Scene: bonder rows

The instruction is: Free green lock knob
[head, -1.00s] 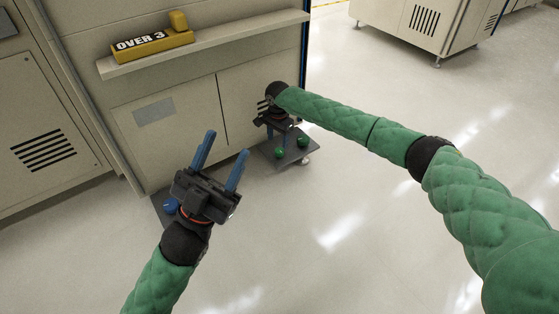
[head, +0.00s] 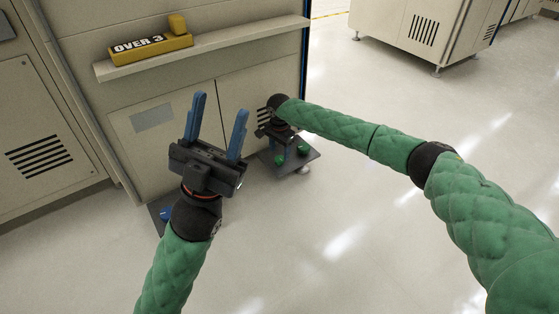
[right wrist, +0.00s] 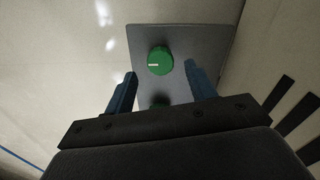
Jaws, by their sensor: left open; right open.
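A green knob (right wrist: 160,61) with a white line stands on a grey plate (right wrist: 205,40) in the right wrist view, just beyond and between my fingertips. A second green piece (right wrist: 160,101), darker and partly hidden, shows nearer my gripper. In the head view two green pieces, one at the right (head: 304,149) and one at the left (head: 279,160), sit on the low plate (head: 300,165) by the cabinet corner. My right gripper (right wrist: 160,73) is open and empty above this plate. My left gripper (head: 220,104) is open and empty, raised before the cabinet.
A blue knob (head: 166,213) sits on another low plate (head: 155,204) at the left, partly behind my left arm. A shelf (head: 215,46) on the cabinet holds a yellow "OVER 3" block (head: 150,47). The floor (head: 340,220) at the right is clear.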

